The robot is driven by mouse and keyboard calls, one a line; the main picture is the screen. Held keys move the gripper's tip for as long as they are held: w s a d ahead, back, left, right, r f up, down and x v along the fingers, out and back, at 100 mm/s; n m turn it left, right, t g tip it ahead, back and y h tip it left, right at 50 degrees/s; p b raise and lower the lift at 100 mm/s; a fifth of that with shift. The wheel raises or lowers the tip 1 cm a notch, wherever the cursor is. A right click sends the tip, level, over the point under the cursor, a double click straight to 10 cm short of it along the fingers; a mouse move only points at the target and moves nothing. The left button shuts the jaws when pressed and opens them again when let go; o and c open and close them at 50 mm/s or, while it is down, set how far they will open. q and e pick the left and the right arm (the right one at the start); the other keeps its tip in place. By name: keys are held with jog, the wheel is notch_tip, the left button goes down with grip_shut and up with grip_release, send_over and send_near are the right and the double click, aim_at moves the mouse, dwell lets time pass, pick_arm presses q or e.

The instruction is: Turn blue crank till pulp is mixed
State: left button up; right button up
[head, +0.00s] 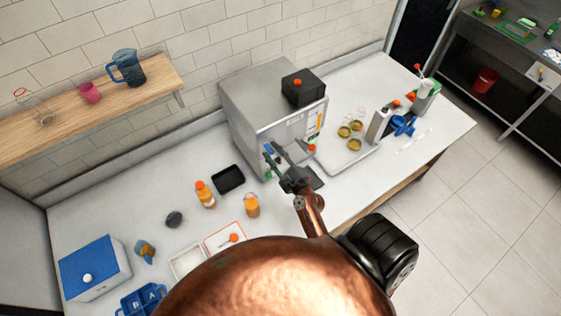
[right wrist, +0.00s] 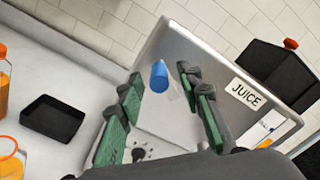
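The juicer (head: 262,95) is a silver box with a black hopper (head: 303,88) on top; its JUICE label shows in the right wrist view (right wrist: 248,93). The blue crank handle (right wrist: 159,76) is a short cylinder at the juicer's front face. It shows small in the head view (head: 268,149), partly hidden by my gripper. My right gripper (head: 275,157) is in front of that face. In the right wrist view its green-padded fingers (right wrist: 163,92) are spread, with the handle between and beyond them; I see no contact. The pulp is not visible. My left gripper is out of view.
A black tray (head: 228,179) and orange bottles (head: 205,195) stand left of the gripper. A tray with several yellow-green cups (head: 354,144) lies right of the juicer. A blue-lidded box (head: 92,268) is at the front left. A wooden shelf (head: 85,120) hangs on the wall.

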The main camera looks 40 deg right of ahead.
jog(key=s+a, duration=0.1)
jog(key=s, duration=1)
jog(key=shift+a+f, duration=0.1)
jog(key=shift+a, duration=0.05)
